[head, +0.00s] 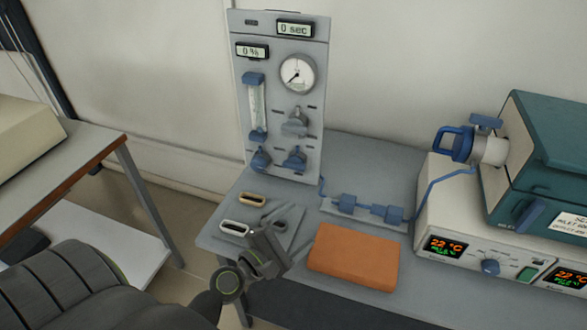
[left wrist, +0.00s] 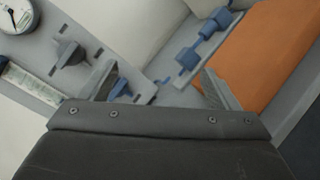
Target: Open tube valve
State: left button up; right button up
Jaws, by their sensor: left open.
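The upright grey panel (head: 280,100) carries a round gauge (head: 297,73), a grey knob (head: 295,122) and two blue knobs (head: 261,159) (head: 295,158) low down. Blue inline fittings (head: 370,208) sit on a small plate on the bench, with a blue tube running to the right. A blue valve-like fitting (head: 455,143) is on the pale tube end of the teal furnace. I cannot tell which one is the tube valve. My left gripper (head: 284,216) is open and empty, above the bench in front of the panel. Its open fingers (left wrist: 160,88) also show in the left wrist view, partly covering a blue knob (left wrist: 120,90).
An orange block (head: 354,257) lies on the bench right of my left gripper. Two small ring-like items (head: 234,228) (head: 252,199) lie to its left. A furnace controller (head: 440,225) stands at the right. A separate table (head: 75,165) is at the far left.

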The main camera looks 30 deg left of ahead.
aim_at(294, 169)
pick_arm(q)
jog(key=w+a+f+n+y, duration=0.25)
jog(key=a+n+y, duration=0.6)
jog(key=n, duration=0.65)
jog(key=shift+h, duration=0.35)
jog(key=x, duration=1.7)
jog(key=shift+w+r, duration=0.1)
jog(key=shift+r, duration=0.05)
jog(key=c, duration=1)
